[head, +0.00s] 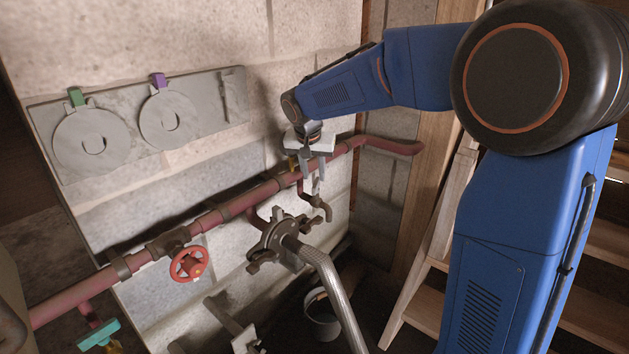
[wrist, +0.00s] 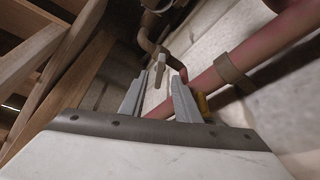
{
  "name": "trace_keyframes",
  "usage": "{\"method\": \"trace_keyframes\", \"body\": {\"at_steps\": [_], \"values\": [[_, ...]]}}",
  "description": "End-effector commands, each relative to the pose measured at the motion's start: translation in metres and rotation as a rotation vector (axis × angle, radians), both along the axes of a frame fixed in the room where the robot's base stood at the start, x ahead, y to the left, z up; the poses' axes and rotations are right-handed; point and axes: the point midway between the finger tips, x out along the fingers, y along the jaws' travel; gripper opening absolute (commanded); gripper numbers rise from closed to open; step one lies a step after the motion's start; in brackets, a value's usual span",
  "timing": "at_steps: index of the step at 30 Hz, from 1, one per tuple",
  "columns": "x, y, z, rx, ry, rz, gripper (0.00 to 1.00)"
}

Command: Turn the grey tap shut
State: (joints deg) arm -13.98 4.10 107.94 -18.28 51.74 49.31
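The grey tap (head: 319,205) hangs under the red pipe near the middle of the head view, its spout bending down. My gripper (head: 312,180) is at the pipe just above it and hides part of it. In the wrist view, my gripper (wrist: 160,76) has its two grey fingers apart, open. A light grey lever (wrist: 160,70), apparently the tap's handle, shows in the gap between the fingertips. I cannot tell whether either finger touches it. The curved pipework of the tap (wrist: 146,40) shows beyond.
The red pipe (head: 235,205) runs along the block wall, with a red handwheel (head: 188,264) and a teal-handled tap (head: 98,335). A clamped flange (head: 278,238) with a silver hose (head: 330,280) stands close below. A bucket (head: 322,316) is on the floor. Wooden steps (head: 415,305) are right.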

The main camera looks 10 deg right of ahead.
Motion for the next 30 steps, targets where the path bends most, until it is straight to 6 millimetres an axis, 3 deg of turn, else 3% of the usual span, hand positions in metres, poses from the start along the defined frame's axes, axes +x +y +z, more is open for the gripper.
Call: {"method": "trace_keyframes", "body": {"at_steps": [15, 21, 30], "values": [[-0.035, 0.018, 0.093, 0.001, -0.002, 0.002, 0.29], [-0.041, 0.021, 0.111, 0.000, 0.000, 0.001, 0.29], [-0.044, 0.021, 0.116, 0.000, 0.001, 0.001, 0.29]]}}
